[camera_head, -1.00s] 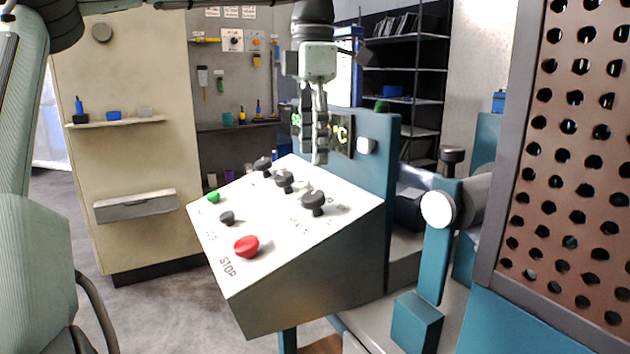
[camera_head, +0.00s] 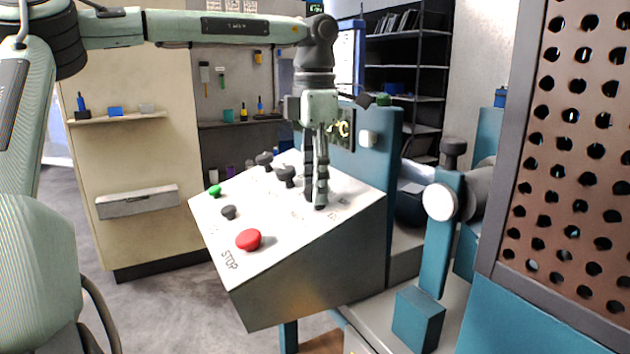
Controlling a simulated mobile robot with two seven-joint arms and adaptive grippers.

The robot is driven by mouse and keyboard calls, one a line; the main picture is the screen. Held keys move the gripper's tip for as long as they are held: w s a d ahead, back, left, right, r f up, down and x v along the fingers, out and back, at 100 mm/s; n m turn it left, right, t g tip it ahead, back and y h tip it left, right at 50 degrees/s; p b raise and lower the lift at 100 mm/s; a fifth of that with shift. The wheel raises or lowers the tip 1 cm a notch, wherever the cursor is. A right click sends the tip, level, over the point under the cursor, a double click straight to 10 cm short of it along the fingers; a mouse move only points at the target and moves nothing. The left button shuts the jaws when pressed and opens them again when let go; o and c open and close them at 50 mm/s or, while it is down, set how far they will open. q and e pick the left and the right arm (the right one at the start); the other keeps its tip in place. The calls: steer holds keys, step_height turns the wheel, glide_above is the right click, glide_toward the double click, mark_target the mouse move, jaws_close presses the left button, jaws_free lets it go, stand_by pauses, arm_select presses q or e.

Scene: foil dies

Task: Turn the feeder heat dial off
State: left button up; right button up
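The sloped white control panel (camera_head: 285,230) carries several black dials and buttons, with labels too small to read except STOP. I cannot tell by label which dial is the feeder heat dial. My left gripper (camera_head: 315,203) points down, with its fingertips at the panel's right-hand black dial, which they hide. The two fingers look close together, with a thin gap; whether they grip the dial cannot be seen. Two other black dials (camera_head: 286,175) (camera_head: 264,160) stand just left of the fingers. My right gripper is out of view.
A red STOP button (camera_head: 249,239), a small black knob (camera_head: 229,212) and a green button (camera_head: 215,190) sit on the panel's left part. A teal upright with a display (camera_head: 341,129) stands behind the gripper. A perforated brown guard (camera_head: 565,150) fills the right side.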

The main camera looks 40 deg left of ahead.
arm_select(q)
steer(key=c, duration=0.8)
steer(key=shift+c, duration=0.2)
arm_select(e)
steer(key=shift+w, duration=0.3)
